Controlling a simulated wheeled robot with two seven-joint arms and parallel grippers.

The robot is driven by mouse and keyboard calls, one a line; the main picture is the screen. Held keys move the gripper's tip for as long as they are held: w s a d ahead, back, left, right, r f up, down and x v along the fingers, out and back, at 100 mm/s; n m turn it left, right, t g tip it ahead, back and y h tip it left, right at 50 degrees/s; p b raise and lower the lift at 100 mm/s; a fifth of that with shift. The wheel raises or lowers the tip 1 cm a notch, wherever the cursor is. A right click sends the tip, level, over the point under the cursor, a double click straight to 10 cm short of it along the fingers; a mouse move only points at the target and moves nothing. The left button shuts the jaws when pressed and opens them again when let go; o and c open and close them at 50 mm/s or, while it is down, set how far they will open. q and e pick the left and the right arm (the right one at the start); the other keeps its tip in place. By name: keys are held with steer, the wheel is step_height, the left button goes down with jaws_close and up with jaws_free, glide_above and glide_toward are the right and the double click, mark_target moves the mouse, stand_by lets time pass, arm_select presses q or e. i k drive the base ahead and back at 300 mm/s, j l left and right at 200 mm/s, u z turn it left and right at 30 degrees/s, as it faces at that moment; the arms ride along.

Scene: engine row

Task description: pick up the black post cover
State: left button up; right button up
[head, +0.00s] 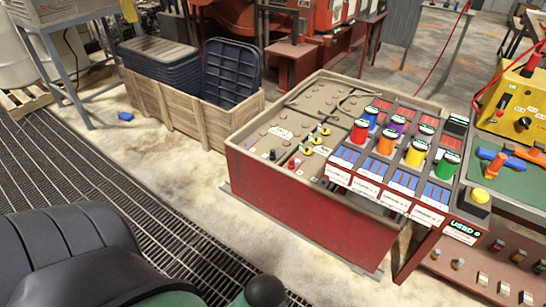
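A small black cap (273,154), which looks like the black post cover, sits on the grey-brown top of the red cabinet (300,215), near its front left part. It is small, and I cannot tell whether it is on a post. A red cap (294,162) stands just to its right. Neither of my grippers is in view.
A green-topped bench (510,185) with tools stands at far right. A wooden crate (190,118) holds dark lids behind left. Dark padded shapes (70,250) fill the lower left. Floor left of the cabinet is open.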

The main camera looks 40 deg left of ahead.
mark_target(272, 155)
steer(key=i+j+u, duration=0.45)
steer(key=i, duration=0.3)
steer(key=i+u, duration=0.2)
steer(key=i, duration=0.15)
